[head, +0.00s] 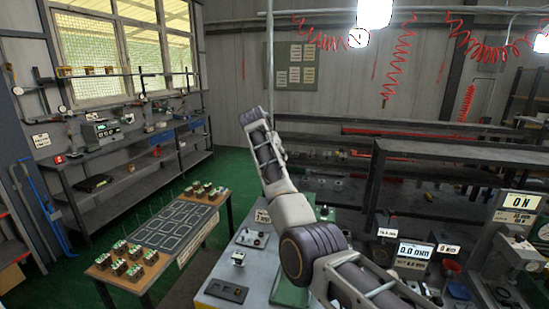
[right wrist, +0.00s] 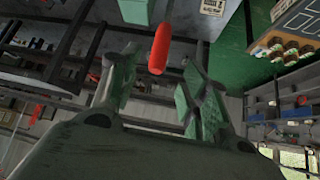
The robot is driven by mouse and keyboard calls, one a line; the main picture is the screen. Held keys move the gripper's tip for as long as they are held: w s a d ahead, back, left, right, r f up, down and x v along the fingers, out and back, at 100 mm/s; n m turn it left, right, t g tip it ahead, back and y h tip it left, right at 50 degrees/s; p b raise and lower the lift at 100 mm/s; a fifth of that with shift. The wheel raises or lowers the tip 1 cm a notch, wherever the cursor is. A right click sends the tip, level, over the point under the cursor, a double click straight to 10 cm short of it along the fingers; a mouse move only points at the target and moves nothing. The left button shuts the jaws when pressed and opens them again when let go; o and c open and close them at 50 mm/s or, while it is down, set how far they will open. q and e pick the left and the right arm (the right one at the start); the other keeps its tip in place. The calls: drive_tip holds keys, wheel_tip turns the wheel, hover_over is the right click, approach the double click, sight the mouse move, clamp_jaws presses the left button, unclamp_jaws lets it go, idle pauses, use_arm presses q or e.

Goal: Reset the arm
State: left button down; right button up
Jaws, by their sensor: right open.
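My right arm (head: 292,212) comes up from the bottom right of the head view and reaches upward over the workbench. The jaws at its far end cannot be made out clearly there. In the right wrist view my right gripper (right wrist: 157,88) has its two green-grey fingers spread apart, with nothing held between them. A red rod-like handle (right wrist: 160,48) shows beyond the fingertips; I cannot tell how far off it is. My left gripper is not in view. Several small valve blocks (head: 128,258) stand on a wooden table at the left, apart from my arm.
The wooden table (head: 188,262) has a dark outlined mat (head: 172,222) and more blocks (head: 204,190) at its far end. A grey bench (head: 215,278) with small parts lies below my arm. A readout (head: 413,252) and a machine (head: 515,250) stand at the right. Green floor shows left.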

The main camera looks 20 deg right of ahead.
drive_tip(key=shift+s+a+r, duration=0.25)
drive_tip(key=shift+s+r, duration=0.05)
drive_tip(key=shift+r, duration=0.15)
drive_tip(key=shift+f, duration=0.1)
